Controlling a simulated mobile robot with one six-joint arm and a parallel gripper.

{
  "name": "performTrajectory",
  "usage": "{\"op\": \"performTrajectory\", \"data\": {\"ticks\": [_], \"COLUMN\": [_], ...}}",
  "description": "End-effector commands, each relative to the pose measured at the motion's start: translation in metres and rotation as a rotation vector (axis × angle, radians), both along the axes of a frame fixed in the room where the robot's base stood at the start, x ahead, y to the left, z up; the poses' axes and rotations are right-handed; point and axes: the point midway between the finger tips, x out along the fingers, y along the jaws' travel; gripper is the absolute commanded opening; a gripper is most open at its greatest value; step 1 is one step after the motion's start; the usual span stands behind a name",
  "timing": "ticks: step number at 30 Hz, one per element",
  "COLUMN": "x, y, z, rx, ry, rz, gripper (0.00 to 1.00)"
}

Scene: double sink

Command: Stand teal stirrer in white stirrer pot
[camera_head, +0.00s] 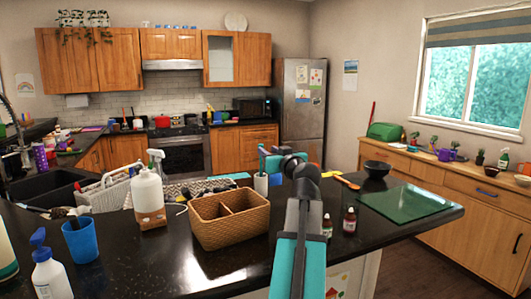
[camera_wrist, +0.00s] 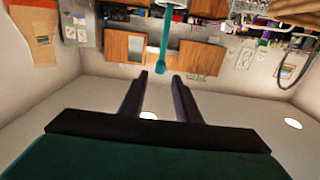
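The white stirrer pot (camera_head: 261,184) stands on the dark counter, just behind the woven basket. In the wrist view, which is upside down, the pot (camera_wrist: 173,3) is cut off at the top edge. The teal stirrer (camera_wrist: 164,50) stands in the pot, slightly tilted, with its free end pointing towards my fingers. In the head view, the stirrer's top (camera_head: 262,149) shows above the pot. My gripper (camera_wrist: 160,75) is open, its two dark fingers apart and the stirrer's end near the gap between them. I see no finger touching it.
Small dark bottles (camera_head: 349,220), a black bowl (camera_head: 377,169) and a green board (camera_head: 405,201) are to the right. A blue cup (camera_head: 80,240) stands at front left. Counter in front of the basket is clear.

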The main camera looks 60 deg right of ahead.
Motion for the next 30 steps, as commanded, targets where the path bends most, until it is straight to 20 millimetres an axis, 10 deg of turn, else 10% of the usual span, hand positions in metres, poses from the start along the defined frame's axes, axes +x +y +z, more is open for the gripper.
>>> {"op": "performTrajectory", "data": {"ticks": [12, 30], "x": [-0.043, -0.049], "y": [0.032, 0.036], "z": [-0.001, 0.000], "rx": [-0.001, 0.000], "ry": [0.001, 0.000], "rz": [-0.001, 0.001], "gripper": [0.30, 0.30]}}
